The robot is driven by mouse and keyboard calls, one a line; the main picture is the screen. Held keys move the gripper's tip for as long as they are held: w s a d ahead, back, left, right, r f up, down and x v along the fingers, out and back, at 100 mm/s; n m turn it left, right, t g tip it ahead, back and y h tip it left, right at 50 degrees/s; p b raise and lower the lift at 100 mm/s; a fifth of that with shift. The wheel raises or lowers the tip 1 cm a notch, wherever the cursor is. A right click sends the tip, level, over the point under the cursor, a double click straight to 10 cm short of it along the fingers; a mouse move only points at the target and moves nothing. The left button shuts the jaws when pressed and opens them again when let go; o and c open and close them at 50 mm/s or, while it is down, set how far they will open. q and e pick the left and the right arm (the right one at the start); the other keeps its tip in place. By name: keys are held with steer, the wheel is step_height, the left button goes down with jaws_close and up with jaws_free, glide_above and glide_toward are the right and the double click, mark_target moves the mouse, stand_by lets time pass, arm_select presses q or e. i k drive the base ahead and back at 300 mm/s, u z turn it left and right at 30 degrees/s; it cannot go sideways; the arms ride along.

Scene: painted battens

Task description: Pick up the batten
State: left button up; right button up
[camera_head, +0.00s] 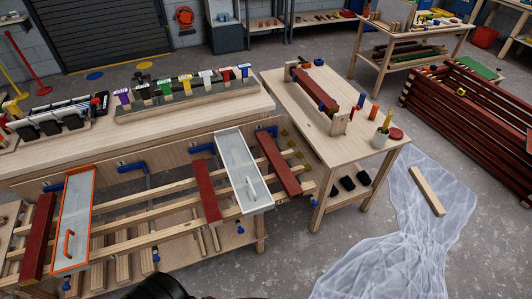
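A bare light-wood batten (427,191) lies flat on a crumpled clear plastic sheet (440,225) on the floor at the right. Dark red battens lie across the wooden rails at the front: one at the left (37,240), one in the middle (207,192) and one further right (279,164). Another dark red batten (316,90) rests in a wooden holder on the small table. A large stack of dark red battens (470,115) stands at the right edge. Neither gripper shows; only a dark rounded shape, partly cut off, is at the bottom edge.
A long workbench (200,125) holds a rack of coloured-handled tools. Two pale trays, one orange-rimmed (74,220) and one white (243,170), lie across the rails. The small table (350,148) carries a cup and red items. Grey floor is open between the small table and the stack.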

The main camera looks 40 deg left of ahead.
mark_target(291, 186)
steer(key=u, duration=0.75)
steer(key=i, duration=0.85)
steer(key=u, duration=0.95)
